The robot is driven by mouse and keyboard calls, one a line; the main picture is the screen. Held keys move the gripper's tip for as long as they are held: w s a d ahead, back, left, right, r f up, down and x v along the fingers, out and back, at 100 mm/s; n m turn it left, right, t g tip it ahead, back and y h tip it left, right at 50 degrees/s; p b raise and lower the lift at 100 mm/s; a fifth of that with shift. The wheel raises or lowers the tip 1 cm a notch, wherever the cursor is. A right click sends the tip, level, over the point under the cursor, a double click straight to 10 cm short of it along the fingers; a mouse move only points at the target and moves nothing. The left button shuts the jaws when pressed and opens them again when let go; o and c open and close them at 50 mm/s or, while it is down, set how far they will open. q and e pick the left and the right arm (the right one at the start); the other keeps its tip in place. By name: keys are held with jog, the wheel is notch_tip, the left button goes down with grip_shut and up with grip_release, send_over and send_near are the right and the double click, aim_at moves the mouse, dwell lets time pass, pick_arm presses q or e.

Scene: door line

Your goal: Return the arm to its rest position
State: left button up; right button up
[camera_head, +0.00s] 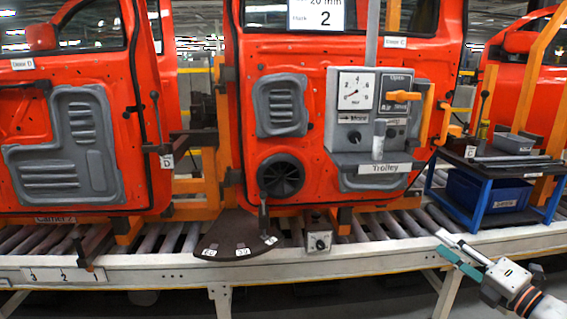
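My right arm comes in at the lower right corner, with its white and dark wrist showing. My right gripper (440,243) points up and to the left, in front of the conveyor's front rail. Its pale finger and its teal finger lie apart with a narrow gap, and nothing shows between them. It is below and left of the blue-framed cart (479,217) and touches nothing that I can see. My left arm and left gripper are out of view.
Red doors (66,130) hang in orange frames above the roller conveyor (150,262). The middle door carries a grey control panel (372,115) with dials, a switch and an orange handle (424,117). A dark quadrant plate with a lever (238,238) sits on the conveyor's front edge. Floor shows below.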

jog(key=s+a+f+m+g+h, duration=0.1)
jog(key=s+a+f+m, duration=0.3)
jog(key=f, duration=0.5)
jog(key=s+a+f+m+h, duration=0.2)
jog(key=s+f+m, duration=0.2)
jog(key=f+m, duration=0.3)
jog(key=s+a+f+m+g+h, duration=0.1)
jog(key=s+a+f+m, duration=0.3)
jog(key=f, duration=0.6)
jog(key=s+a+f+m+g, duration=0.4)
jog(key=s+a+f+m, duration=0.3)
jog(key=s+a+f, duration=0.3)
jog(key=s+f, duration=0.1)
jog(key=s, duration=0.3)
jog(key=shift+s+f+m, duration=0.2)
jog(key=shift+s+m, duration=0.05)
jog(key=shift+m, duration=0.15)
jog(key=shift+a, duration=0.1)
